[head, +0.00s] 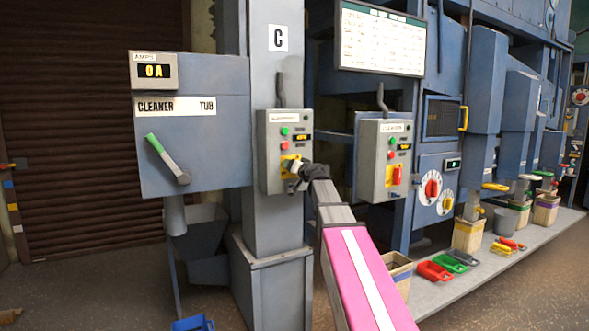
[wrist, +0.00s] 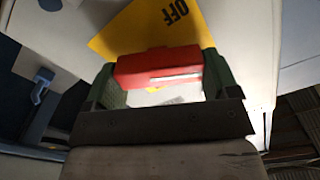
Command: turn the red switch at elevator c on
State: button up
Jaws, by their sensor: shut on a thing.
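Any other lettering on the plate is hidden.
A second grey box (head: 369,160) with a red switch is to the right. The cleaner tub panel (head: 215,150) with a green-handled lever (head: 167,158) is to the left. Buckets, bins and scoops stand on a low ledge (head: 450,290) at right.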

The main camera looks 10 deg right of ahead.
jog(key=m, duration=0.6)
jog(key=shift+d+f, duration=0.1)
jog(key=shift+d, duration=0.05)
jog(key=m, duration=0.6)
jog(key=shift+f+m, duration=0.15)
jog(key=shift+m, duration=0.25)
jog(key=o, duration=0.8)
jog(key=v, duration=1)
jog(key=shift+s+d, duration=0.15)
jog(key=shift+s, duration=0.2)
